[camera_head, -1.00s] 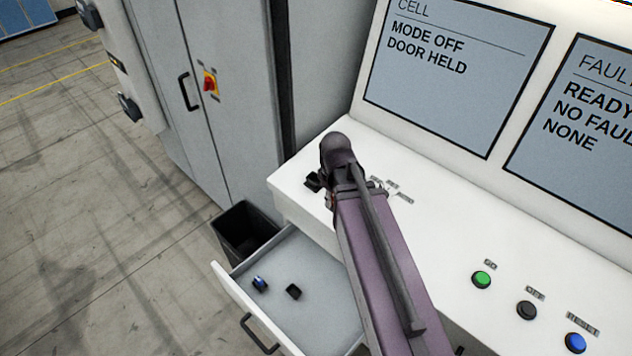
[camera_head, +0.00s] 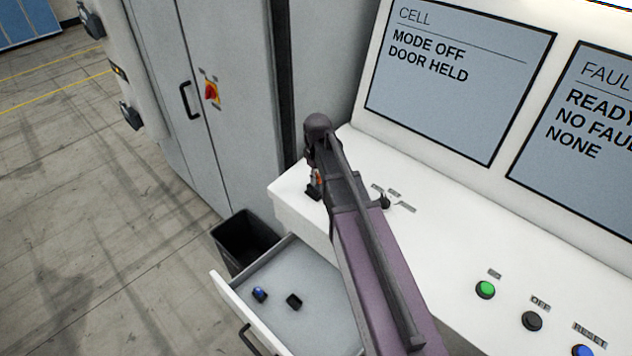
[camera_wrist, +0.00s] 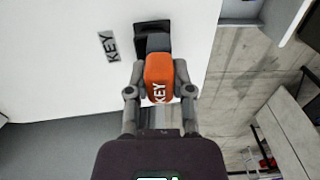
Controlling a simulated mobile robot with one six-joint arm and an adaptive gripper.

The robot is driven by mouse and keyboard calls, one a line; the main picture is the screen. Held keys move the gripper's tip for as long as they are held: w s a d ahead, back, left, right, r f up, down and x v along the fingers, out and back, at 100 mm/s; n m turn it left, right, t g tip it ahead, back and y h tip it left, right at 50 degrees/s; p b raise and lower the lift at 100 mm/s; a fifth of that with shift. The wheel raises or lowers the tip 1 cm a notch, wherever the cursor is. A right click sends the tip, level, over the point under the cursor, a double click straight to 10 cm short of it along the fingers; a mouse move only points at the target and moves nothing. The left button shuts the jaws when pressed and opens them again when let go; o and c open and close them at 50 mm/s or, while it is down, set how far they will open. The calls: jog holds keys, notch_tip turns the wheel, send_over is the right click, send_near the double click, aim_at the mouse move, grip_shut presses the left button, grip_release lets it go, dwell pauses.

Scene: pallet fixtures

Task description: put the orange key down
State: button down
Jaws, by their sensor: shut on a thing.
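The orange key (camera_wrist: 158,72), marked KEY, is between the two fingers of my gripper (camera_wrist: 160,82) in the wrist view. My gripper is shut on it. The key's grey end overlaps a black holder (camera_wrist: 152,27) on the white console; I cannot tell whether it is inside or just above. A KEY label (camera_wrist: 109,46) lies left of the holder. In the head view my gripper (camera_head: 317,178) is at the console's left end, with a bit of orange showing. The black holder (camera_head: 312,192) is partly hidden below it.
An open drawer (camera_head: 325,310) holds a blue-and-black item (camera_head: 260,294) and a black item (camera_head: 294,301). A black bin (camera_head: 243,240) stands beside it. A selector switch (camera_head: 384,201) is right of my gripper. Green (camera_head: 485,289) and black (camera_head: 532,321) buttons are further right.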

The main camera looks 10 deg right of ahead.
jog(key=shift+w, duration=0.4)
jog(key=shift+w+a+f, duration=0.1)
jog(key=shift+w, duration=0.55)
notch_tip(320, 180, down, 4)
jog(key=b, duration=0.3)
jog(key=shift+r+b, duration=0.2)
jog(key=shift+b, duration=0.15)
jog(key=shift+f, duration=0.1)
jog(key=c, duration=0.5)
grip_release()
jog(key=shift+r, duration=0.25)
notch_tip(320, 180, up, 12)
jog(key=p, duration=1.2)
